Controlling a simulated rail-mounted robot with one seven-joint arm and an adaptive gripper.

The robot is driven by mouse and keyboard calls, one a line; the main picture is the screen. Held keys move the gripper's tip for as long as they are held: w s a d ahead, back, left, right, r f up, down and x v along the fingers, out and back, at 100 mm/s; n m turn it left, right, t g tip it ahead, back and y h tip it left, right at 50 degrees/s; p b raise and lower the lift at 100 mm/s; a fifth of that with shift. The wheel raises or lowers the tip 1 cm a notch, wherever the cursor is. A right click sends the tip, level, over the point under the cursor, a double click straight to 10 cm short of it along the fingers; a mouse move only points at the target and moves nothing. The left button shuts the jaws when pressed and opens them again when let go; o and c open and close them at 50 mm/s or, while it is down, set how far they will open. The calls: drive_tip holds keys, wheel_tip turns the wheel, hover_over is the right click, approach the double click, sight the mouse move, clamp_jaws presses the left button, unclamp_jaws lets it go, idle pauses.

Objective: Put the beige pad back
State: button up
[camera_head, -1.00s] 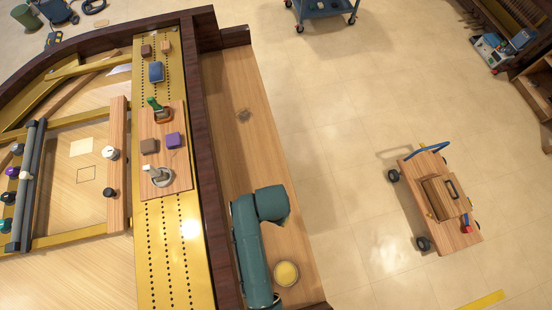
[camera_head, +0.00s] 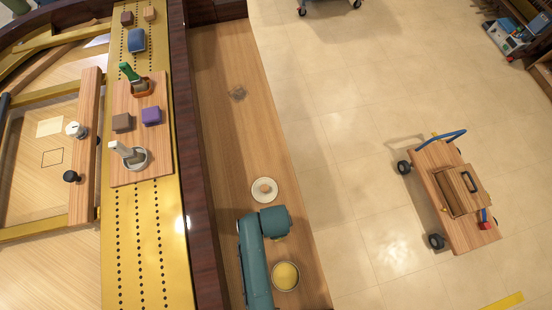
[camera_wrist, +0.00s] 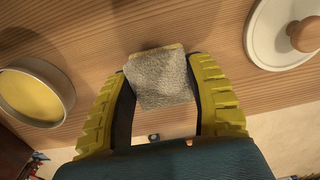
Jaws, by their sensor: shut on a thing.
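My gripper (camera_wrist: 160,72) has its yellow fingers on both sides of a greyish-beige cloth-like pad (camera_wrist: 162,88) and is shut on it, over the wooden ledge (camera_wrist: 110,30). A thin yellowish edge shows along the pad's far side.
On the ledge stand an open tin of yellow paste (camera_head: 285,276) and a white lid (camera_head: 264,190) with a wooden knob. The gold plate (camera_head: 140,240) carries a wooden rack (camera_head: 122,176) with tools and small blocks. A dark raised rim (camera_head: 190,150) separates plate and ledge. A cart (camera_head: 455,205) stands right.

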drive_tip(key=shift+f, duration=0.45)
drive_tip(key=shift+f, duration=0.1)
drive_tip(key=o, duration=1)
